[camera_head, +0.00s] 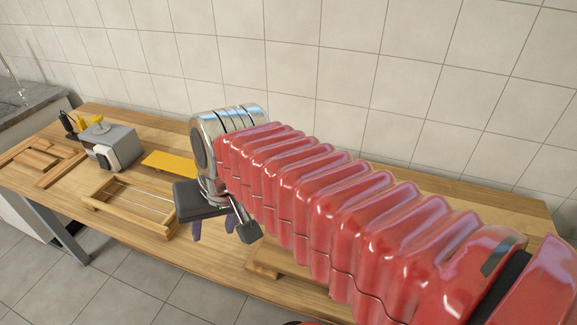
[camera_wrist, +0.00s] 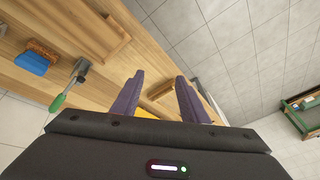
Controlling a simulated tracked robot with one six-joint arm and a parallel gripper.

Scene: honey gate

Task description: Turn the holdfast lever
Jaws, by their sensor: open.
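A grey metal fitting with a green-ended lever (camera_wrist: 58,102), which looks like the holdfast, stands at the edge of the wooden bench in the wrist view, left of my fingers. I cannot make it out in the head view, where my red-sleeved arm covers much of the bench. My gripper (camera_head: 213,227) points down over the bench's front edge and is open. Its two purple fingers also show apart in the wrist view (camera_wrist: 158,77), with nothing held between them. The fingers are clear of the lever.
The wooden bench (camera_head: 40,182) runs along a tiled wall. A wooden frame with wires (camera_head: 94,204), a yellow plate (camera_head: 170,162) and a grey box with a yellow knob (camera_head: 118,138) are on its left part. A blue-and-brown brush (camera_wrist: 32,62) lies near the lever. Tiled floor is open in front.

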